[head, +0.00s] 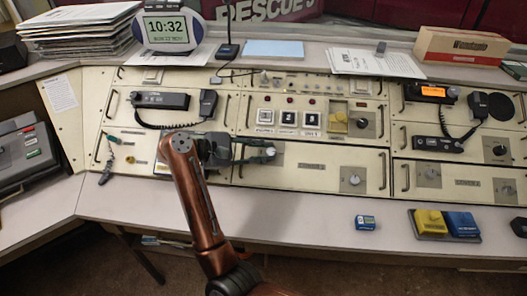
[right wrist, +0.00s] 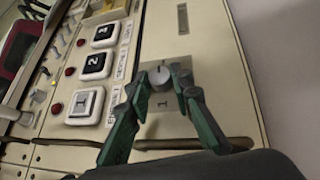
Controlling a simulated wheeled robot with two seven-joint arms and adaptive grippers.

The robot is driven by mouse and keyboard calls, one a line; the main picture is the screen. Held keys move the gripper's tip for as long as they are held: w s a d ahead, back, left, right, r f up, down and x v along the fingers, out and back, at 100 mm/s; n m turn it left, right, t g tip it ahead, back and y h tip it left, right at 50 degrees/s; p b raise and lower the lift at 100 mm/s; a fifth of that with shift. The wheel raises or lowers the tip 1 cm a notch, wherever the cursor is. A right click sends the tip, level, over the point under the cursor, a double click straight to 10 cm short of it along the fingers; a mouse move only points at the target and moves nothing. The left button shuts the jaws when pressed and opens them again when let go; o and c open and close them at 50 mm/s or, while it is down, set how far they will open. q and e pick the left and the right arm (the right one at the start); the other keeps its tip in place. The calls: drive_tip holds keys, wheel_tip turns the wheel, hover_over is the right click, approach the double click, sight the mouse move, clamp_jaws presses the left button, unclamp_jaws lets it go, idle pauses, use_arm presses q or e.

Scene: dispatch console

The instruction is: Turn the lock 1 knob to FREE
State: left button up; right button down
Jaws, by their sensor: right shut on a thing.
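The lock 1 knob (right wrist: 158,76) is a small round pale-grey knob on a grey plate (right wrist: 165,100) marked "1" in the right wrist view. My right gripper (right wrist: 158,84) has its dark green fingers shut on the knob, one on each side. The knob's pointer and any FREE mark are too small to read. My left gripper is not in view.
Further lock knobs sit on drawer fronts to the right (head: 354,180) and far right (head: 508,190). Square push buttons (head: 288,118) are above the gripper. The desk front is otherwise clear.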

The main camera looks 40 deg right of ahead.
drive_tip(key=shift+r, duration=0.1)
drive_tip(key=c, duration=1.7)
unclamp_jaws()
drive_tip(key=v, duration=1.2)
